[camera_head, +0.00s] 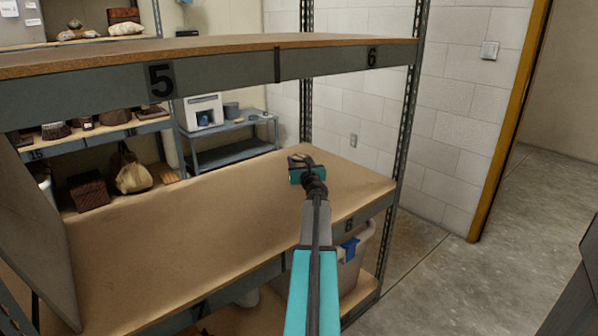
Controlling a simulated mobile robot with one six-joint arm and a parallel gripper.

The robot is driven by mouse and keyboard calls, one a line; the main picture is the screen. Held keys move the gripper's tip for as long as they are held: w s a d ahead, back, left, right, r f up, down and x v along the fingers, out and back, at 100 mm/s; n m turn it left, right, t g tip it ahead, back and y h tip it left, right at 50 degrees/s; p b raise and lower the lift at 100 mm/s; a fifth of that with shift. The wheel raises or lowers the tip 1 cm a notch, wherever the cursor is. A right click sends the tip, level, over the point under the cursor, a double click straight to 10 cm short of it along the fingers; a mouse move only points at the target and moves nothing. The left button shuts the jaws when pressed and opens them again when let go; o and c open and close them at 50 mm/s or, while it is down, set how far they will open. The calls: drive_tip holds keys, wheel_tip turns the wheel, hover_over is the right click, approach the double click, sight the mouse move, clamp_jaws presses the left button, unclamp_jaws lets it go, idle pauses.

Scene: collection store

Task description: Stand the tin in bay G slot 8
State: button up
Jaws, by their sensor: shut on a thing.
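My arm reaches over the middle shelf board (150,235) of the near rack. My gripper (299,166) is at the right part of this board, behind the front-edge label 8 (348,225). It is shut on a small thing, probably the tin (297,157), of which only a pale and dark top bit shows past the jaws. The gripper hides most of it. I cannot tell whether the tin touches the board or hangs just above it. No bay letter is readable.
The upper shelf (215,60), labelled 5 and 6, runs overhead. A perforated upright (408,105) stands at the right end. The board around the gripper looks bare. A grey bin (355,255) sits below. Baskets and bags (88,190) fill another rack behind.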

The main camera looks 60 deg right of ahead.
drive_tip(key=shift+f, duration=0.1)
idle(0.3)
drive_tip(key=shift+d+f+b, duration=0.1)
drive_tip(key=shift+f+b, duration=0.8)
drive_tip(key=shift+f, duration=0.75)
drive_tip(key=shift+f, duration=0.15)
drive_tip(key=o, duration=1.3)
drive_tip(key=shift+p+v, duration=0.3)
drive_tip(key=shift+v, duration=5.75)
drive_tip(key=shift+r, duration=0.2)
drive_tip(key=shift+r, duration=0.1)
